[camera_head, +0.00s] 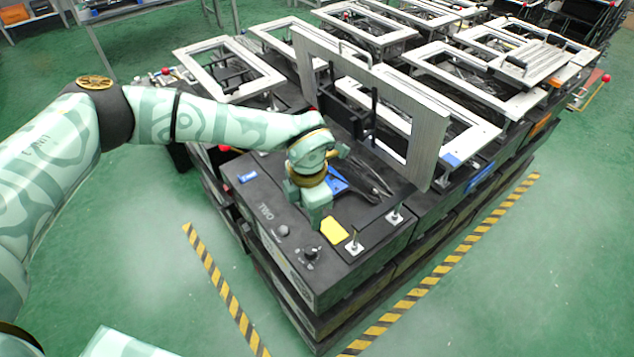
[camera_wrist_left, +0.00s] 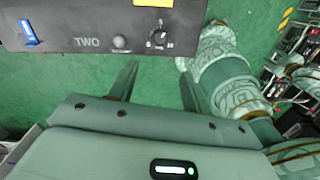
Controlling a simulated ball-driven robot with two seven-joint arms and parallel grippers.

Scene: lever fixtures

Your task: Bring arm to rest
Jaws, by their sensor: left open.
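My left arm reaches in from the left in the head view, and its gripper (camera_head: 313,205) is over the near end of the black fixture box marked TWO (camera_head: 245,205). Its fingertips are hard to make out there. In the left wrist view my left gripper (camera_wrist_left: 157,82) is open, with nothing between its two fingers. The box front (camera_wrist_left: 80,22) shows beyond the fingers, with a small knob and a dial. My right gripper is not seen in either view.
White frames (camera_head: 232,68) stand on several black boxes behind. An upright grey frame (camera_head: 428,130) rises just behind my left wrist. A yellow patch (camera_head: 334,230) lies on the box top. Striped tape (camera_head: 225,290) marks the green floor (camera_head: 530,270), clear at the front right.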

